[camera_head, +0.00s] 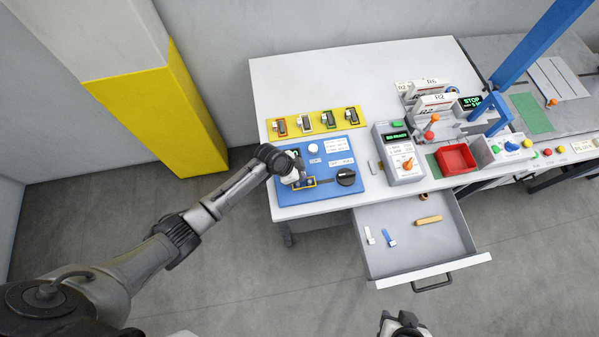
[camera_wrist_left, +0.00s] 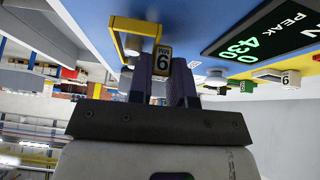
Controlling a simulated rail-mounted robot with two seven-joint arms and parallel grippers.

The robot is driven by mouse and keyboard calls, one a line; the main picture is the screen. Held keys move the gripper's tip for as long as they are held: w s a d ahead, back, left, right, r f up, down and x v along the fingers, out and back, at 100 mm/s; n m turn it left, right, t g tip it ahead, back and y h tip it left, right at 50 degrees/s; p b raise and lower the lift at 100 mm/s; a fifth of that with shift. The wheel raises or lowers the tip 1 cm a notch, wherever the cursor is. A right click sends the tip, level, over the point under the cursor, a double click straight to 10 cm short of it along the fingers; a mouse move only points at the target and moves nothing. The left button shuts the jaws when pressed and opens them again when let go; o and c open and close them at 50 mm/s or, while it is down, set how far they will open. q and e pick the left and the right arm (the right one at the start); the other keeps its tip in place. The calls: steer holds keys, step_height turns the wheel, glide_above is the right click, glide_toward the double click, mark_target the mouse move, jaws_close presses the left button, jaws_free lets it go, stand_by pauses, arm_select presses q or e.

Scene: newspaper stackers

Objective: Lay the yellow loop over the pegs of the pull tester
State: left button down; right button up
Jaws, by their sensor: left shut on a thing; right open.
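The pull tester (camera_head: 315,147) is a blue panel at the left of the table, with a white round button and a black knob. My left gripper (camera_head: 298,180) is over its lower left part, shut on the dark tag marked 6 (camera_wrist_left: 162,60) of the yellow loop (camera_head: 313,182). In the left wrist view, the loop (camera_wrist_left: 118,40) is beside the fingers, close to the blue face, with a silvery peg (camera_wrist_left: 131,45) seen within its outline. Another silvery post (camera_wrist_left: 216,78) stands past the fingers. Whether the loop rests on the panel is unclear. My right gripper (camera_head: 403,326) is open at the bottom edge.
A yellow rack (camera_head: 338,112) with several tagged loops lies behind the tester. A grey device (camera_head: 400,150) and red tray (camera_head: 456,158) stand to the right. An open drawer (camera_head: 400,259) holding small items juts out in front.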

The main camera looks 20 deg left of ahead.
arm_select(q)
steer(key=shift+s+f, duration=0.1)
steer(key=shift+f, duration=0.35)
steer(key=c, duration=1.4)
jaws_free()
steer(key=o, duration=0.4)
steer(key=shift+r, duration=0.15)
steer(key=shift+o, duration=0.2)
steer(key=shift+d, duration=0.1)
